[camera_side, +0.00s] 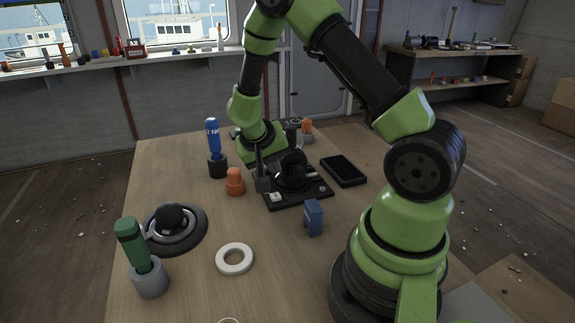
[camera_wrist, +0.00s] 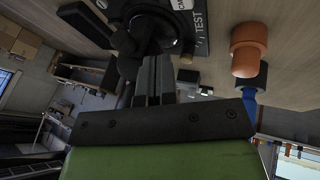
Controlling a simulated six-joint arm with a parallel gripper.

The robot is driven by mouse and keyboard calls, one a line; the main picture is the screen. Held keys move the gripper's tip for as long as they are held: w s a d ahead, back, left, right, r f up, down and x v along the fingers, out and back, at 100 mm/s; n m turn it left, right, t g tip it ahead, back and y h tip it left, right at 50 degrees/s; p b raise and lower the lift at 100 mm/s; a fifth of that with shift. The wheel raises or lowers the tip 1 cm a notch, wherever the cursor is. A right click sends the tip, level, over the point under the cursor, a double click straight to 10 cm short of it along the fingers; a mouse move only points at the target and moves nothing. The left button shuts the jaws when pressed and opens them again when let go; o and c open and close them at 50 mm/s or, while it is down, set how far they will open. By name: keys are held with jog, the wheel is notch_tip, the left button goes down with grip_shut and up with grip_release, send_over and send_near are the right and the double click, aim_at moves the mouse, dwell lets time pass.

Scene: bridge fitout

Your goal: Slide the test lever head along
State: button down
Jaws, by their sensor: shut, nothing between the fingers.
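The test lever unit is a black plate (camera_side: 312,194) with a dark, domed lever head (camera_side: 293,168) on it, near the middle of the table. In the wrist view the plate carries the word TEST (camera_wrist: 200,22), and the dark lever head (camera_wrist: 150,30) is at the top, just beyond my fingertips. My gripper (camera_side: 262,182) points down at the left side of the lever head. Its two fingers (camera_wrist: 154,68) are closed together with nothing between them. Whether they touch the lever is not clear, as dark parts overlap.
An orange peg (camera_side: 235,181) and a blue bottle (camera_side: 213,138) in a dark holder stand left of the unit. A black tray (camera_side: 343,171) lies right, a blue block (camera_side: 313,217) in front.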

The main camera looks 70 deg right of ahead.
aim_at(295, 172)
jog(key=shift+s+d+f, duration=0.35)
jog(key=shift+s+d, duration=0.2)
jog(key=shift+s, duration=0.1)
jog(key=shift+s+d+f, duration=0.35)
jog(key=shift+s+d, duration=0.15)
jog(key=shift+s, duration=0.15)
jog(key=shift+s+d+f, duration=0.2)
jog(key=shift+s+d, duration=0.15)
jog(key=shift+s, duration=0.15)
